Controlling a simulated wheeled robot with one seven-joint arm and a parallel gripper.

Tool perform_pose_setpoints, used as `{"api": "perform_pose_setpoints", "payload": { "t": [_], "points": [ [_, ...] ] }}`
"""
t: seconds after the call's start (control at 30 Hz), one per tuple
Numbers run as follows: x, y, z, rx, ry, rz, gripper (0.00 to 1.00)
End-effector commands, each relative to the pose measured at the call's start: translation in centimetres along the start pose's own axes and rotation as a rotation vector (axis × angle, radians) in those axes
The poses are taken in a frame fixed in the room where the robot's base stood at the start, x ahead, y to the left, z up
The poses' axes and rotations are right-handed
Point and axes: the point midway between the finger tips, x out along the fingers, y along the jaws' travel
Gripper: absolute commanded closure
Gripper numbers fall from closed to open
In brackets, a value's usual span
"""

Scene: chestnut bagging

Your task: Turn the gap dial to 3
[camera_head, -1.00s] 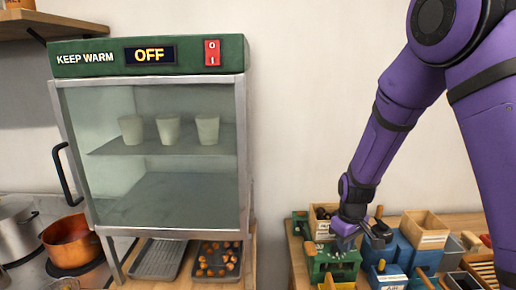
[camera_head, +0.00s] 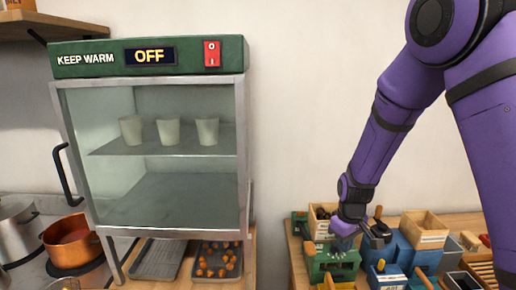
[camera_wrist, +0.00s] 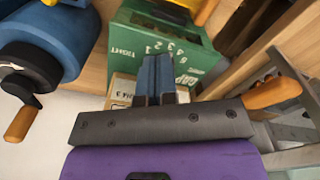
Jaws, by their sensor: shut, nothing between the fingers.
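The green box with the gap scale (camera_wrist: 188,50) is in the wrist view, with white lettering that includes "TIGHT", "GAP" and several numerals on its face. In the head view it is the green box (camera_head: 333,262) at the left part of the work table. My gripper (camera_wrist: 157,60) is shut, its two blue fingers together and empty, and it covers the middle of the numbered face. In the head view my gripper (camera_head: 343,245) is just above or at the green box. The dial knob and its pointer are hidden behind the fingers, so I cannot read the setting or tell whether they touch.
A blue machine with a wooden-handled crank (camera_wrist: 40,50) stands beside the green box. A wooden bin (camera_head: 423,230) and other small boxes crowd the table. A keep-warm cabinet (camera_head: 243,150) reading OFF stands to the left, with a tray of chestnuts (camera_head: 218,260) below.

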Motion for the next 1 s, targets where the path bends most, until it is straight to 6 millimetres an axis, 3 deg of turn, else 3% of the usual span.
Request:
{"api": "perform_pose_setpoints", "payload": {
  "t": [0.03, 1.0],
  "points": [
    [0.99, -0.49, 0.31, -0.006, -0.017, -0.007, 1.0],
    [0.91, 0.16, 0.14, -0.003, -0.012, -0.004, 1.0]
  ]
}}
